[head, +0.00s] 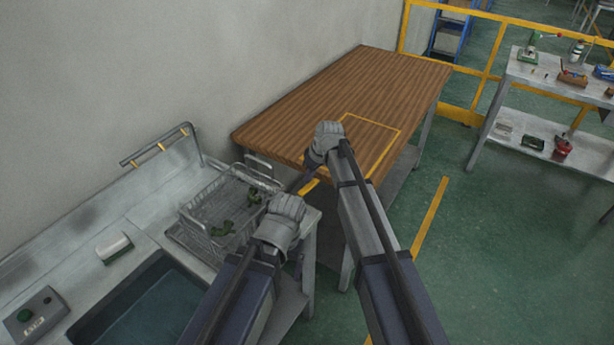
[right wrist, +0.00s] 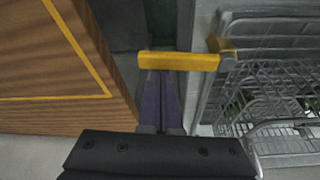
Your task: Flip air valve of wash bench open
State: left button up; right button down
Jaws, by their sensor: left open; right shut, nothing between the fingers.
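The air valve's yellow handle (head: 309,187) is at the right end of the wash bench (head: 138,218), beside the wire basket. In the right wrist view the handle (right wrist: 178,61) lies crosswise, and its right end meets a bracket at the bench edge (right wrist: 226,48). My right gripper (right wrist: 165,74) is shut and empty, with its dark fingertips at the handle's left half. I cannot tell whether they touch it. In the head view the right gripper (head: 308,178) is partly hidden by its wrist. My left gripper (head: 283,212) is open over the bench's front right corner, its fingertips mostly hidden.
A wire basket (head: 207,210) with green parts stands on the bench, left of the valve. A wooden table (head: 365,85) stands close behind, its edge (right wrist: 85,95) left of the fingers. A sink (head: 150,305) is at lower left.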

aim_at(315, 185)
jog(key=s+d+m, duration=0.1)
jog(key=m, duration=0.1)
jog(key=s+d+m+h, duration=0.1)
jog(key=m, duration=0.1)
jog(key=shift+s+d+t, duration=0.1)
jog(key=shift+s+t, duration=0.05)
jog(key=shift+t, duration=0.25)
jog(key=s+m+h, duration=0.1)
jog(key=s+m, duration=0.1)
jog(key=m, duration=0.1)
jog(key=s+d+m+h, duration=0.1)
jog(key=m, duration=0.2)
jog(key=s+m+h, duration=0.1)
jog(key=s+m, duration=0.1)
jog(key=m, duration=0.1)
jog(key=shift+s+d, duration=0.3)
jog(key=shift+s, duration=0.05)
jog(key=shift+s+a, duration=0.25)
jog(key=shift+s, duration=0.8)
